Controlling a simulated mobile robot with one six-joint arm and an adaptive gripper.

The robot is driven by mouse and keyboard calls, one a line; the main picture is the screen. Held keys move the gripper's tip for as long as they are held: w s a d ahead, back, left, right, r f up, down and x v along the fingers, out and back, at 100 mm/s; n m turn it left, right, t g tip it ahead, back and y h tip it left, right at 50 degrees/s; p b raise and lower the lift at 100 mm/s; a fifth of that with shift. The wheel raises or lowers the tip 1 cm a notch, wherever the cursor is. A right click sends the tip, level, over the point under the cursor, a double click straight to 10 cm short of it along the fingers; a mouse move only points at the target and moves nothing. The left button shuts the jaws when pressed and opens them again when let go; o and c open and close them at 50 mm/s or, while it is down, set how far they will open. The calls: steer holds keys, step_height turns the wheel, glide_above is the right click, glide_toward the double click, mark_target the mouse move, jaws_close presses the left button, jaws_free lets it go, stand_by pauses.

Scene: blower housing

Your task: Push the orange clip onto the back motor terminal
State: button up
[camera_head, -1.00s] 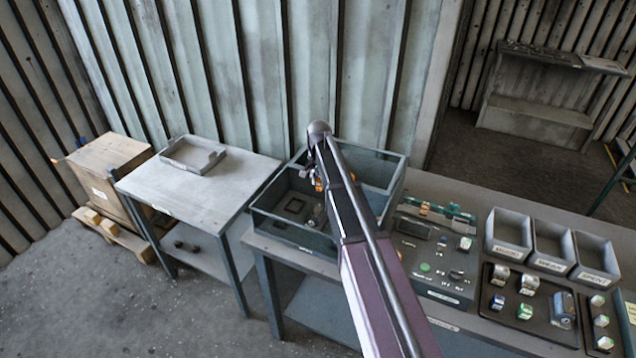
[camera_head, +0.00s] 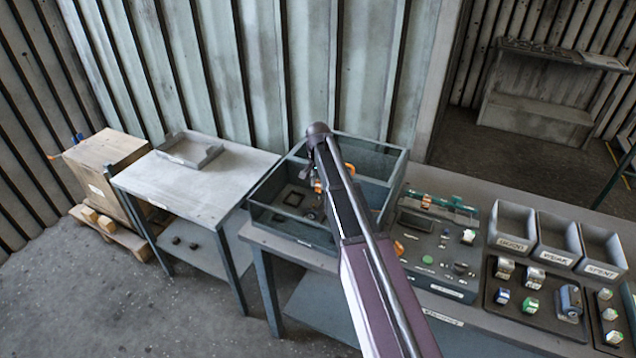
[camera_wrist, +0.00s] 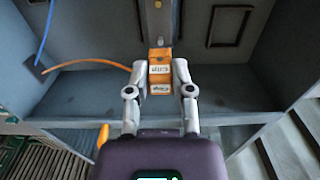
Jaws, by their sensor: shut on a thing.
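In the wrist view my gripper (camera_wrist: 160,80) is shut on the orange clip (camera_wrist: 160,70), a block with pale printed labels between the fingertips. The clip's far end meets or lies just in front of a grey upright part (camera_wrist: 157,22) with a small brass-coloured spot, perhaps the motor terminal. I cannot tell whether the clip is seated on it. An orange wire (camera_wrist: 92,63) curves in from the left towards the clip. In the head view my arm reaches over the open-topped, clear-walled blower housing (camera_head: 278,232) and hides most of the grip.
A blue wire (camera_wrist: 45,32) hangs at upper left in the wrist view. The housing's walls stand close around my gripper. In the head view a panel with small parts (camera_head: 440,285), labelled bins (camera_head: 556,262) and a parts tray (camera_head: 537,325) lie to the right.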

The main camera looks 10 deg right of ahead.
mark_target(318, 188)
steer(key=shift+f+b, duration=0.6)
steer(key=shift+f, duration=0.25)
steer(key=shift+f+b, duration=1.2)
stand_by(1.8)
steer(key=o, duration=1)
steer(key=shift+c, duration=0.2)
steer(key=shift+r, duration=0.2)
